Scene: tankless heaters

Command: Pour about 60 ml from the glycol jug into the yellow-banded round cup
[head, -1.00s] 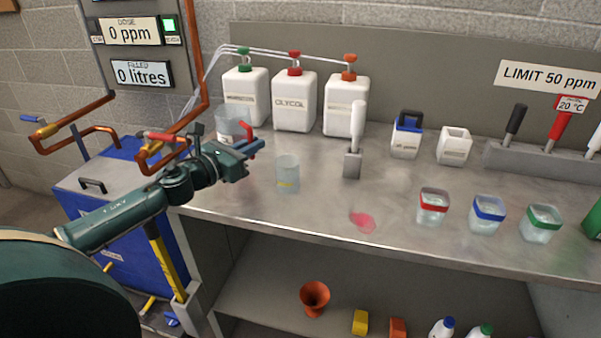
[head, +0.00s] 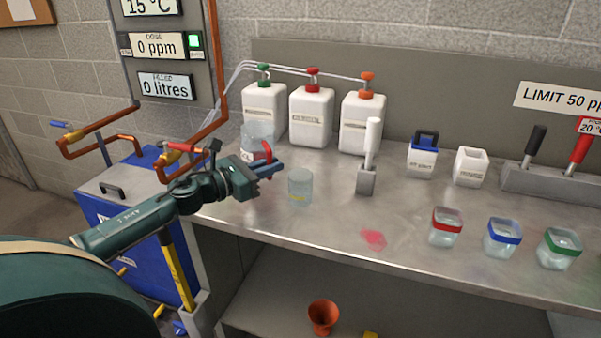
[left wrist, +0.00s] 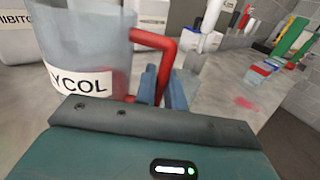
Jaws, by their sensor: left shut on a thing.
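The glycol jug (head: 257,137) is clear, with a red handle and a label. My left gripper (head: 268,168) is shut on its handle. In the left wrist view the jug (left wrist: 85,40) shows its label, partly cut to "YCOL", and the blue fingers (left wrist: 160,88) close around the red handle. The jug looks about upright; I cannot tell whether its base touches the bench. The yellow-banded round cup (head: 300,188) stands upright on the bench, just right of my left gripper and apart from it. My right gripper is not in view.
White pump bottles (head: 311,115) stand behind the jug. A grey stand with a white handle (head: 367,180) is right of the cup. A pink spill (head: 373,239) lies on the bench (head: 330,225). Red-, blue- and green-rimmed cups (head: 502,237) stand farther right. Copper pipes (head: 215,70) rise at left.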

